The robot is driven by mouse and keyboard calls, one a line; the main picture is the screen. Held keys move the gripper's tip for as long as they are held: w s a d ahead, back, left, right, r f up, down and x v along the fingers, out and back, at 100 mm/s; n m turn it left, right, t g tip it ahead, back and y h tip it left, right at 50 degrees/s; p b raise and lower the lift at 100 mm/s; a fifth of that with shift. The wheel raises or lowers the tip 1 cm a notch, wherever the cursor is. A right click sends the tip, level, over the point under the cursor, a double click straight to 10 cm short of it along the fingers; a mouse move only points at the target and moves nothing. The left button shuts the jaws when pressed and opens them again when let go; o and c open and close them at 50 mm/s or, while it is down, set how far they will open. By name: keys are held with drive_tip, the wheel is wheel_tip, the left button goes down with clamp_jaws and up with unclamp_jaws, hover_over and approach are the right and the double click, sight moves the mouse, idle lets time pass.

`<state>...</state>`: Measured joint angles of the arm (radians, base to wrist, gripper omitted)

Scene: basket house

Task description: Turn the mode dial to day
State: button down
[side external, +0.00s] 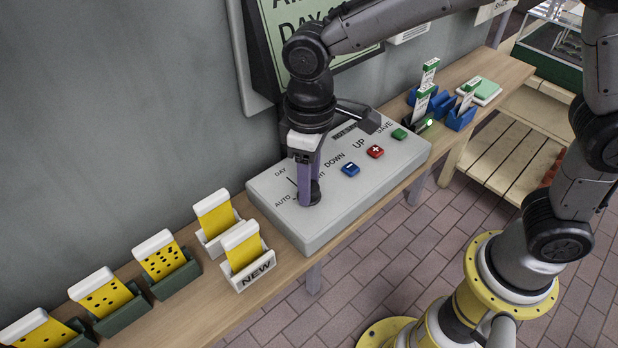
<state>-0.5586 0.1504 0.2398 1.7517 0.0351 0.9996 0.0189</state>
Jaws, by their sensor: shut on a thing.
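A grey control box (370,200) sits on the wooden shelf against the wall. Its mode dial (315,192) is a dark knob at the left part of its top, with the labels DAY (280,172), AUTO (283,204) and a partly covered one ending in T. My gripper (308,188) points down over the box and is shut on the dial. The fingers cover much of the dial, so I cannot tell which label it points to.
Blue, red and green buttons (375,151) are right of the dial. Yellow cards in holders (120,310) stand at left, near a NEW holder (252,277). Blue holders (460,117) with tags stand at right. A green display (300,40) hangs behind my arm.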

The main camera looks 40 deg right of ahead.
drive_tip(key=shift+r+m, duration=0.1)
drive_tip(key=shift+m, duration=0.6)
drive_tip(key=shift+c, duration=2.1)
unclamp_jaws()
wheel_tip(320, 180, up, 14)
drive_tip(key=shift+d, duration=0.2)
